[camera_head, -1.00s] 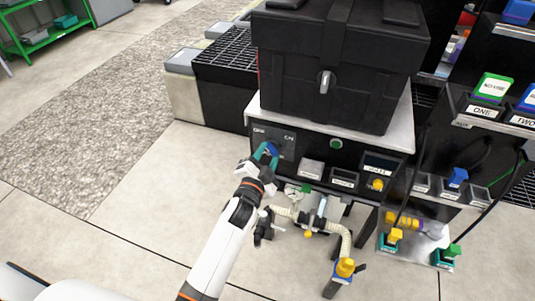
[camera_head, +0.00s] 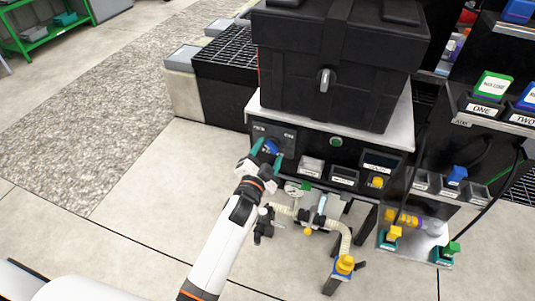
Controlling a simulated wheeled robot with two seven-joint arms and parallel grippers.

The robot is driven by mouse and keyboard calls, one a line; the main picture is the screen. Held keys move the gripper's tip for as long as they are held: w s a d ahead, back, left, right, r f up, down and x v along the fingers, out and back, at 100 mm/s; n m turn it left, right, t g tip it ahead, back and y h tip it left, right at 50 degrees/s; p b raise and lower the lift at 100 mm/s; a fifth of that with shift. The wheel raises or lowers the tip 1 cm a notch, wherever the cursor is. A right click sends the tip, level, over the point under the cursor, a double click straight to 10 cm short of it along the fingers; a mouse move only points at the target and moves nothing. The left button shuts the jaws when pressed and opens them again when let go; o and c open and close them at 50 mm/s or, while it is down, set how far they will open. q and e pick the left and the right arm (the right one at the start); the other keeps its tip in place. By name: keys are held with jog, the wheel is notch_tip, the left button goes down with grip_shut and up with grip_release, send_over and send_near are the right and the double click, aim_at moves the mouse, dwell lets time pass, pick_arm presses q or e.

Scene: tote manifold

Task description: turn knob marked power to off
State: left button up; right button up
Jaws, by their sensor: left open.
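The blue knob (camera_head: 270,147) sits on a dark panel plate at the left end of the black control box (camera_head: 320,150). The plate has small white lettering above the knob, too small to read clearly now. My left gripper (camera_head: 267,153) is open, with its teal-tipped fingers at the knob, one on each side. I cannot tell whether they touch it. The fingers hide part of the knob, so its exact angle is unclear. My right gripper is not in view.
A large black case (camera_head: 340,75) stands on the box's light top. A green button (camera_head: 336,142) and a yellow knob (camera_head: 377,182) are on the same front. Hoses and a yellow valve (camera_head: 345,265) lie below. Open floor is at the left.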

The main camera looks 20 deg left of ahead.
pick_arm(q)
jog(key=s+p, duration=0.1)
jog(key=s, duration=1.1)
jog(key=shift+a, duration=0.2)
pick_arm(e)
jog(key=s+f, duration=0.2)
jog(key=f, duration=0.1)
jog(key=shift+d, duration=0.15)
pick_arm(q)
jog(key=shift+f, duration=0.1)
